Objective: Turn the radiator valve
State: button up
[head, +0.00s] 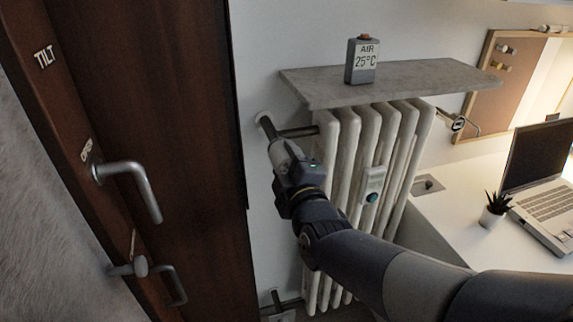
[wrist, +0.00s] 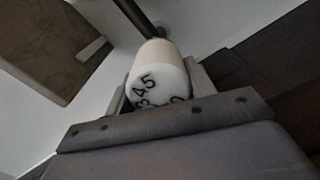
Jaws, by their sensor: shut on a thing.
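The radiator valve (wrist: 160,75) is a white cylindrical knob with black numbers, 5, 4 and 3 among them, on its end face. In the wrist view it sits between the fingers of my gripper (wrist: 158,98), which is shut on it. A dark pipe runs from the knob toward the top of that view. In the head view my gripper (head: 284,160) is at the upper left of the white radiator (head: 345,150), by the pipe near the wall. There my gripper hides most of the valve.
A grey stone shelf (head: 400,82) above the radiator bears a box (head: 362,60) reading AIR 25°C. A brown door or window frame with handles (head: 130,180) is to the left. A white desk (head: 470,220) with a laptop (head: 545,180) and a potted plant (head: 495,210) is to the right.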

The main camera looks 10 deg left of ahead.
jog(key=shift+n, duration=0.9)
jog(key=o, duration=1)
jog(key=shift+c, duration=0.2)
jog(key=v, duration=1)
jog(key=shift+s, duration=0.35)
jog(key=shift+d, duration=0.1)
jog(key=shift+x, duration=5.4)
